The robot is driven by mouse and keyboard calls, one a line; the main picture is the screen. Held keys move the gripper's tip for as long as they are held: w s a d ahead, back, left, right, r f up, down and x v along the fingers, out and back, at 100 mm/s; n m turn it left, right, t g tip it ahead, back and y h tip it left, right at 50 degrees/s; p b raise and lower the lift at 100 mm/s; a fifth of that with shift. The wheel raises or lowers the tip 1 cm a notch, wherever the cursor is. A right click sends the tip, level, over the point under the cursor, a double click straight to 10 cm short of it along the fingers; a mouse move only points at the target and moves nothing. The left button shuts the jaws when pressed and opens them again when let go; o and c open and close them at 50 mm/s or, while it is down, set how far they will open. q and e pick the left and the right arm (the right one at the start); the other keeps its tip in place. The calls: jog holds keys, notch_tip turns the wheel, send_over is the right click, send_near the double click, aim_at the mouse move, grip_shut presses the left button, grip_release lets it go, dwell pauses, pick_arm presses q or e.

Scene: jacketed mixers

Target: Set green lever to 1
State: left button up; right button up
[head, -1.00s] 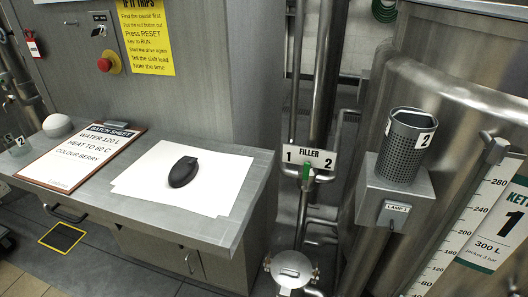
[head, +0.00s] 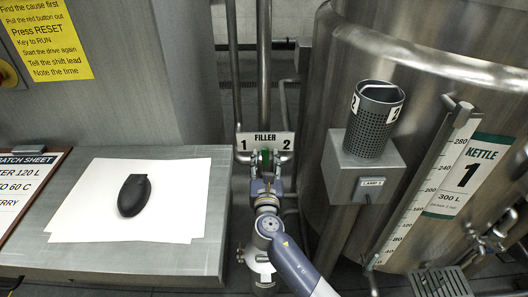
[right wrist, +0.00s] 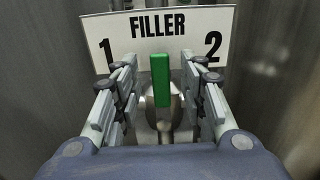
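The green lever (head: 265,158) stands upright in front of the white FILLER sign (head: 243,138), between its 1 on the left and its 2 on the right. In the right wrist view the lever (right wrist: 160,82) is a green bar on a metal valve body, below the sign (right wrist: 178,22). My right gripper (head: 265,178) is at the lever. In the right wrist view its fingers (right wrist: 160,88) are open, one on each side of the lever, with gaps on both sides. My left gripper is not in view.
A kettle (head: 420,75) and a lamp box (head: 362,172) with a perforated cup (head: 374,122) stand right of the valve. Vertical pipes (head: 264,65) rise behind the sign. A bench (head: 110,262) with paper and a black mouse-shaped object (head: 133,195) is on the left.

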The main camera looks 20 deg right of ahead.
aim_at(265, 154)
jog(key=shift+x, duration=1.75)
grip_shut()
